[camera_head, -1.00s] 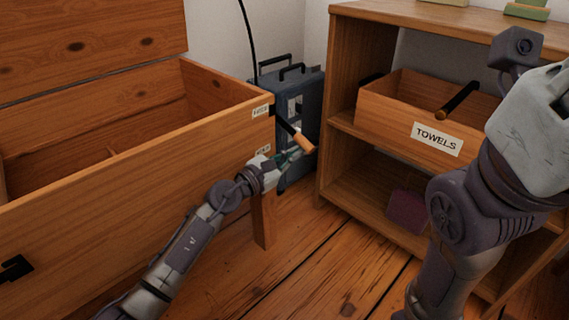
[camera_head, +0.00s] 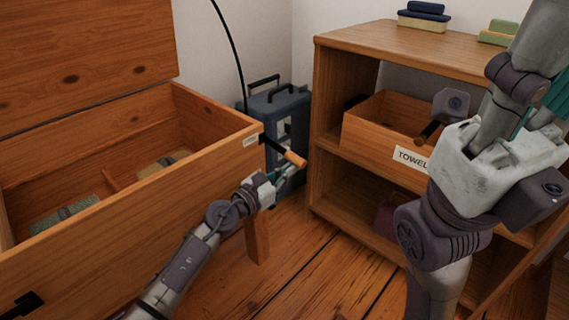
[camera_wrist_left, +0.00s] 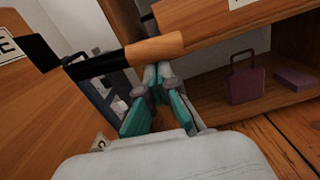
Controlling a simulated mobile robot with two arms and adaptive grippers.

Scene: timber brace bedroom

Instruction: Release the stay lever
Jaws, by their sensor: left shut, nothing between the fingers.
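The stay lever (camera_head: 294,158) has an orange wooden grip on a black bar. It sticks out from the right end of the open wooden chest (camera_head: 150,202). My left gripper (camera_head: 286,172) is just below the grip, its fingers shut and empty. In the left wrist view the lever's grip (camera_wrist_left: 155,50) crosses above the teal fingertips (camera_wrist_left: 157,72). I cannot tell whether they touch it. The chest lid (camera_head: 85,60) stands raised at the back. My right arm fills the right side of the head view; teal parts show at its edge, but its finger state is unclear.
A wooden shelf unit (camera_head: 330,130) stands to the right, with a drawer labelled TOWELS (camera_head: 372,135). A blue case (camera_head: 280,112) stands between chest and shelf. Folded cloths (camera_head: 66,214) lie in the chest. Bare floor (camera_head: 320,260) is free in front.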

